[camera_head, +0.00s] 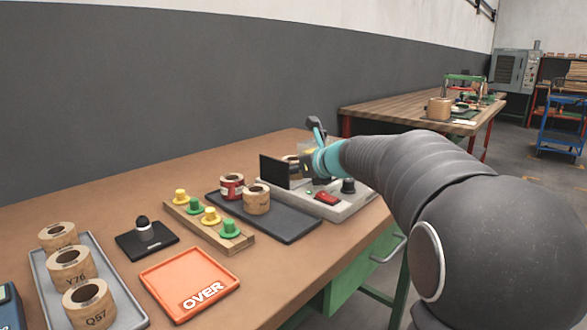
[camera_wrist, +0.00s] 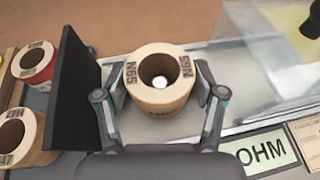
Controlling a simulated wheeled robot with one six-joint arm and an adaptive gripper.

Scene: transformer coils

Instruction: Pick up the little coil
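A tan ring-shaped coil (camera_wrist: 160,97), marked N65 on its top, stands upright on the grey test device (camera_wrist: 240,55). My gripper (camera_wrist: 161,92) has one finger on each side of it. The fingers are spread about as wide as the coil, with what look like thin gaps; contact cannot be made out for sure. In the head view this coil (camera_head: 291,159) is mostly hidden behind a black panel (camera_head: 273,171), and my gripper (camera_head: 311,160) is at the device. Whether this is the little coil cannot be told.
Left of the panel, a red-banded coil (camera_head: 232,186) and a tan coil (camera_head: 256,199) stand on a dark tray (camera_head: 290,228). A clear shield (camera_wrist: 285,50) rises at the right. A coil tray (camera_head: 132,312) and an orange OVER tray (camera_head: 170,285) lie nearer.

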